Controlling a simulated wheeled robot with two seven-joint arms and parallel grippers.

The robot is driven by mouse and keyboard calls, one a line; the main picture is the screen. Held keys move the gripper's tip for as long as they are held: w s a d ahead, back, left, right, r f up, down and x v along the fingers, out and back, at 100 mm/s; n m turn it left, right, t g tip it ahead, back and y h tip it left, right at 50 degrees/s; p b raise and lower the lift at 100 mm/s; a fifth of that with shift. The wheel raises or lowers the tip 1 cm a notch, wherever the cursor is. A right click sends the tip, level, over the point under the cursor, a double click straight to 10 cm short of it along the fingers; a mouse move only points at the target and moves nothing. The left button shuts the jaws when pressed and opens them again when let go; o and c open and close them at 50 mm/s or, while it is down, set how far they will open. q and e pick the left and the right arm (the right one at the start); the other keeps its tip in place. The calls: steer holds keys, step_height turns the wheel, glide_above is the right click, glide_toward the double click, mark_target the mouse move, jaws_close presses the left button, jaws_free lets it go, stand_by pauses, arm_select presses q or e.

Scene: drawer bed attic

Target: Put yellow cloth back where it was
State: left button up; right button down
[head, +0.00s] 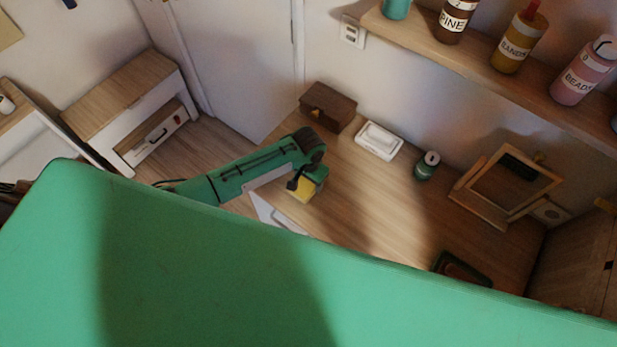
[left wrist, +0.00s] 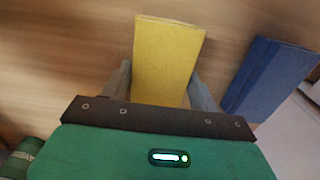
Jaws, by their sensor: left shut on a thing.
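The yellow cloth (head: 304,189) is a small folded block in the jaws of my left gripper (head: 303,184), over the left part of the wooden desk. In the left wrist view the yellow cloth (left wrist: 167,55) sits between the two grey fingers of my left gripper (left wrist: 163,85), which is shut on it. A blue folded cloth (left wrist: 268,75) lies to the right of it in that view, apart from the yellow one. My right gripper is not in view.
The desk (head: 365,195) bears a brown wooden box (head: 328,106), a white case (head: 379,141), a dark green can (head: 426,166), a wooden frame (head: 505,185) and a dark tray (head: 462,268). Bottles stand on a shelf (head: 455,58) above. A drawer cabinet (head: 130,105) stands at the left.

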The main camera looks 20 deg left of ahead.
arm_select(q)
steer(key=shift+f, duration=0.1)
steer(key=o, duration=0.9)
steer(key=shift+r+b, duration=0.4)
steer(key=shift+r, duration=0.3)
step_height(320, 180, up, 11)
steer(key=b, duration=0.3)
steer(key=shift+f, duration=0.15)
